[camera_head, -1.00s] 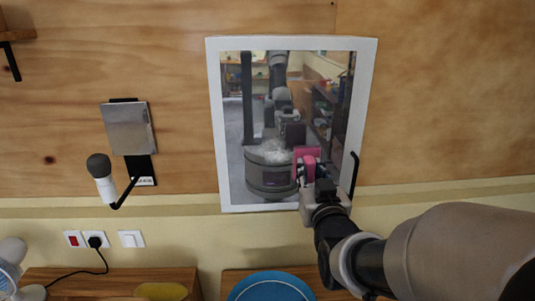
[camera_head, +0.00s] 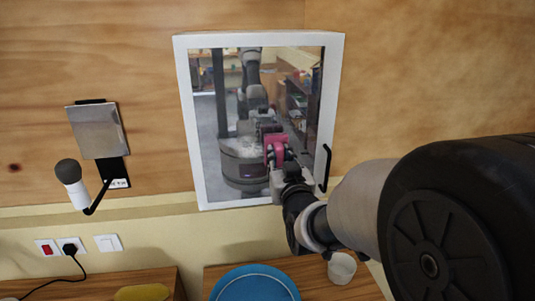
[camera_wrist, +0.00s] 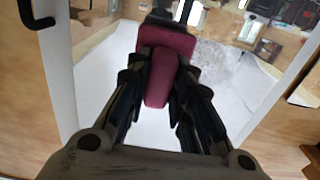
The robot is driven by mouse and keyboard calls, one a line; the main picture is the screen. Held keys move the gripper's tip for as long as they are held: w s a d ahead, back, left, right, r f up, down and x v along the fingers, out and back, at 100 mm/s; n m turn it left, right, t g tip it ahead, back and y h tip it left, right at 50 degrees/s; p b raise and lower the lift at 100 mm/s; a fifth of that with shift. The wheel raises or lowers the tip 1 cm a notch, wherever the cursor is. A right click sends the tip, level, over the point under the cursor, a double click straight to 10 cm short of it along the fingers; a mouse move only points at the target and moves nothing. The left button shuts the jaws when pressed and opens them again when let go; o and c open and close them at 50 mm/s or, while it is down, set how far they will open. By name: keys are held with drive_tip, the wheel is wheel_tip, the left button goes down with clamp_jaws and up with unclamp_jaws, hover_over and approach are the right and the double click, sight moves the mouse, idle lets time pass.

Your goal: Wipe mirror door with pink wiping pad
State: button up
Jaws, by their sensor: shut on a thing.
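The mirror door (camera_head: 205,130) has a white frame and hangs on the plywood wall, with a black handle (camera_head: 326,168) at its lower right. A whitish smudge shows on the mirror near the pad; in the wrist view it lies to the right of the pad on the mirror door (camera_wrist: 235,80). My gripper (camera_head: 283,165) is shut on the pink wiping pad (camera_head: 276,147) in front of the mirror's lower right part. In the wrist view the pad (camera_wrist: 165,75) sits between the fingers of my gripper (camera_wrist: 160,90). I cannot tell whether the pad touches the glass.
Left of the mirror are a metal plate (camera_head: 97,130) and a lamp-like fixture (camera_head: 72,185) on a black bracket. Switches and a socket (camera_head: 70,246) are below. A blue round object (camera_head: 255,283) and a white cup (camera_head: 341,268) stand on the wooden surface underneath.

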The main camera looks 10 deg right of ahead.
drive_tip(key=shift+w+b, duration=0.35)
drive_tip(key=shift+w, duration=0.7)
drive_tip(key=shift+a, duration=0.15)
drive_tip(key=shift+s+a+b, duration=0.1)
drive_tip(key=shift+a+b, duration=0.7)
drive_tip(key=shift+a, duration=0.85)
drive_tip(key=shift+a+b, duration=0.4)
drive_tip(key=shift+a, duration=3.5)
drive_tip(key=shift+d+b, duration=0.15)
drive_tip(key=shift+b, duration=0.15)
drive_tip(key=shift+d+b, duration=3.9)
drive_tip(key=shift+d, duration=1.65)
drive_tip(key=shift+r, duration=0.1)
